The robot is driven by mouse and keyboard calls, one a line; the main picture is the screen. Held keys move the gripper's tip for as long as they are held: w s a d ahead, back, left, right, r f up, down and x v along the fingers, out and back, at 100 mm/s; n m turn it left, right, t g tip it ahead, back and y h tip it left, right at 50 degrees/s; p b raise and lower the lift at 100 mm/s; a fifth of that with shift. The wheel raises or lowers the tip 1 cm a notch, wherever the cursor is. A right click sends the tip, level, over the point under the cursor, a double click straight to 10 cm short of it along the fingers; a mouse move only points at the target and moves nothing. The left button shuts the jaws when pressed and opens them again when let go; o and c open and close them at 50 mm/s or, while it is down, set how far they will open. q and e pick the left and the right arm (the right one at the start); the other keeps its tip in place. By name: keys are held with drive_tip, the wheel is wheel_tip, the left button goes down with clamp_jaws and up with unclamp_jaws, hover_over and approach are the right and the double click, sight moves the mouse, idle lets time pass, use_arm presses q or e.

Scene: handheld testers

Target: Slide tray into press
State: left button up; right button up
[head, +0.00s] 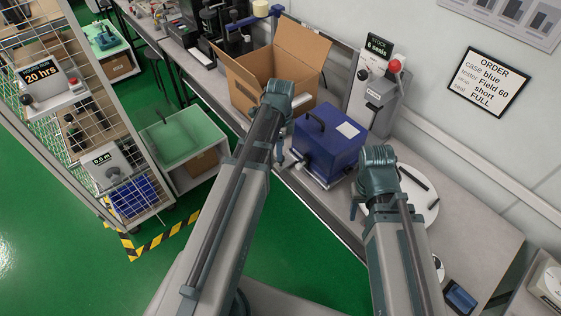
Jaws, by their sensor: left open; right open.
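My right gripper (356,207) is open, right of the case and near the round white plate. Neither gripper holds anything visible.
An open cardboard box (266,68) stands behind my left arm. A round white plate (424,207) with a black strip lies on the right. A mesh cage (75,110) and a green-topped cabinet (172,141) stand left.

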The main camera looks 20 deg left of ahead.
use_arm(q)
wheel_tip(320, 180, down, 4)
drive_tip(key=b, duration=0.3)
use_arm(e)
wheel_tip(320, 180, down, 4)
drive_tip(key=shift+f, duration=0.1)
use_arm(q)
drive_tip(key=shift+c, duration=0.3)
clamp_jaws()
idle(0.7)
